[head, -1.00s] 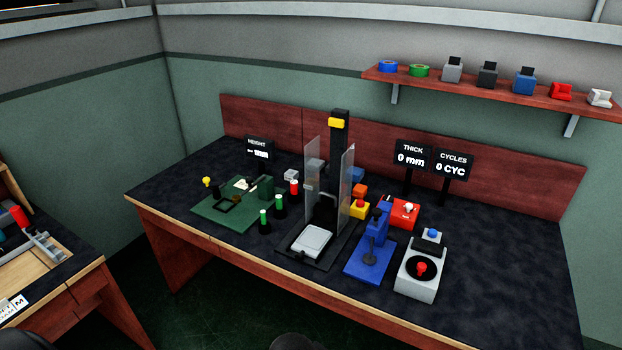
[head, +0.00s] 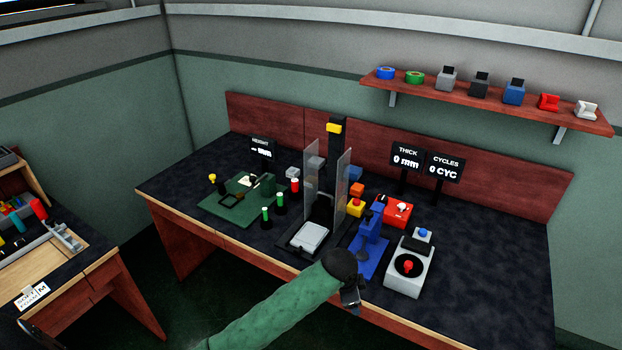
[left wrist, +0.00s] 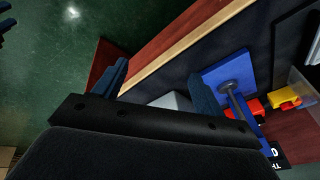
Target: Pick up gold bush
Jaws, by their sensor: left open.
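I cannot surely pick out the gold bush. A small yellow piece (head: 212,178) on a dark stand at the bench's left end could be it, but it is too small to tell. My left gripper (head: 350,297) hangs over the bench's front edge, in front of the blue press (head: 369,250) and well right of the yellow piece. In the left wrist view the left gripper (left wrist: 158,88) is open and empty, with the bench edge behind its blue fingers. My right gripper is out of view.
Clear upright panels (head: 343,190) flank a pale plate (head: 308,236). Green-topped posts (head: 266,216), a green fixture (head: 225,208), a red box (head: 398,211) and a grey machine (head: 410,278) crowd the bench (head: 490,250). Its right end is bare. A side table (head: 85,268) stands left.

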